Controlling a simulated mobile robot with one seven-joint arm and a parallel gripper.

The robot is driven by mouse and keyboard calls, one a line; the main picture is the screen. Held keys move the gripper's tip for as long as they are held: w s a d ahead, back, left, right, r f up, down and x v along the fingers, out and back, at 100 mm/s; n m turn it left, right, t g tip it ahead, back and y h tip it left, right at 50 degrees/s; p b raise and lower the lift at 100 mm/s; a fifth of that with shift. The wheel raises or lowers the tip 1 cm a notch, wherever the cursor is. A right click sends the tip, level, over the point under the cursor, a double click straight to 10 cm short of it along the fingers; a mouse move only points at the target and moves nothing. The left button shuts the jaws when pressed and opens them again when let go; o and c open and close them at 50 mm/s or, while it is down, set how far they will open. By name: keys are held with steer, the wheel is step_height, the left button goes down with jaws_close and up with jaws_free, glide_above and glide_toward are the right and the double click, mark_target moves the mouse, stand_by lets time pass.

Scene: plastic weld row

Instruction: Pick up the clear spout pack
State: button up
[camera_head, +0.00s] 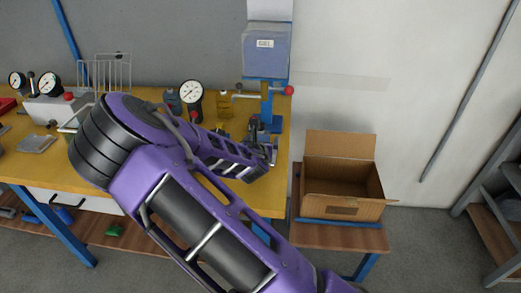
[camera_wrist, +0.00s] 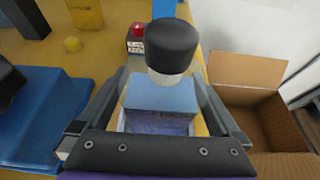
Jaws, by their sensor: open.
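In the wrist view, a pack with a large black cap, a pale see-through neck and a bluish body stands between my fingers; I take it for the clear spout pack (camera_wrist: 160,96). My gripper (camera_wrist: 160,84) is open, with one finger on each side of the body. I cannot tell whether either finger touches it. The lower part of the pack is partly hidden behind the gripper's dark crossbar. In the head view, my gripper (camera_head: 266,155) is low over the right end of the yellow workbench (camera_head: 80,176). My arm hides much of that area, and I cannot make out the pack clearly there.
An open cardboard box (camera_head: 341,208) stands on a low side table right of the bench; it also shows in the wrist view (camera_wrist: 270,128). A blue stand with a grey GEL container (camera_head: 266,52) rises behind my gripper. A dial gauge (camera_head: 191,92) stands to its left.

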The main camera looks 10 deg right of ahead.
steer(key=c, duration=1.5)
steer(key=shift+r, duration=0.1)
